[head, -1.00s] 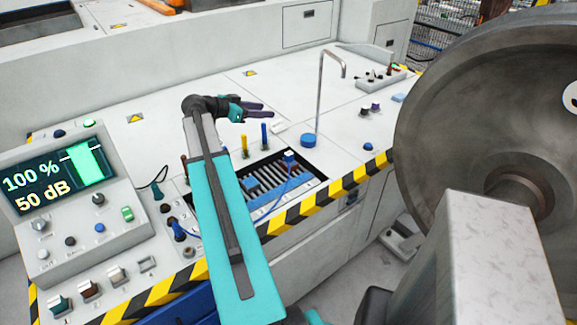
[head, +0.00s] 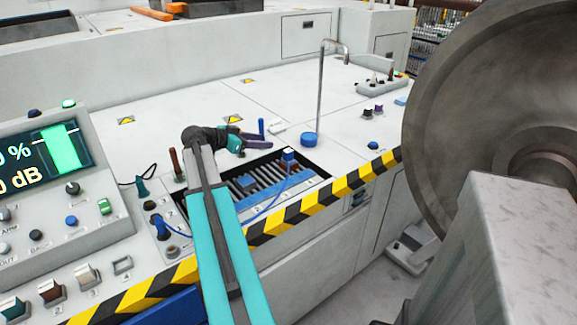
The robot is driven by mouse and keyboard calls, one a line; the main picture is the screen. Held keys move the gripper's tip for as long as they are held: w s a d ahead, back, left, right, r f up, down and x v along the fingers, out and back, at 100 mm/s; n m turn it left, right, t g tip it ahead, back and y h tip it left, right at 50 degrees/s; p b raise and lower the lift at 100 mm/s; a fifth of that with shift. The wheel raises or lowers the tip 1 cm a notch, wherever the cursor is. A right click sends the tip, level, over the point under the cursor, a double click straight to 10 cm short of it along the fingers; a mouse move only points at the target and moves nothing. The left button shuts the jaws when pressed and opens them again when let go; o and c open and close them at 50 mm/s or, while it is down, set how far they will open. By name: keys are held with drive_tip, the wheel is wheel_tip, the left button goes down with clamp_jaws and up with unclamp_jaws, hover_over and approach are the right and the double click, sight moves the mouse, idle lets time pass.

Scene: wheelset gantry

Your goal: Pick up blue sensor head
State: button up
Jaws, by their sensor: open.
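My gripper (head: 266,145), with dark fingers and a teal body, is just left of the sensor head in the picture. Its fingers are open and point right toward the sensor head. I see no contact, but the exact gap in depth cannot be told. The near finger is seen partly from the side.
The slotted tray (head: 312,183) is sunk in the white bench top. A blue puck (head: 309,139) and a bent metal pipe (head: 321,95) stand just behind. A blue pin (head: 261,128) rises behind my gripper. A large grey wheel (head: 440,130) blocks the right side.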

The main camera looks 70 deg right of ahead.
wheel_tip(320, 180, down, 4)
drive_tip(key=b, duration=0.3)
idle(0.3)
approach(288, 150)
drive_tip(key=shift+x, duration=2.6)
drive_tip(key=shift+f, duration=0.15)
drive_tip(key=shift+p+x, duration=0.4)
drive_tip(key=shift+x, duration=2.15)
clamp_jaws()
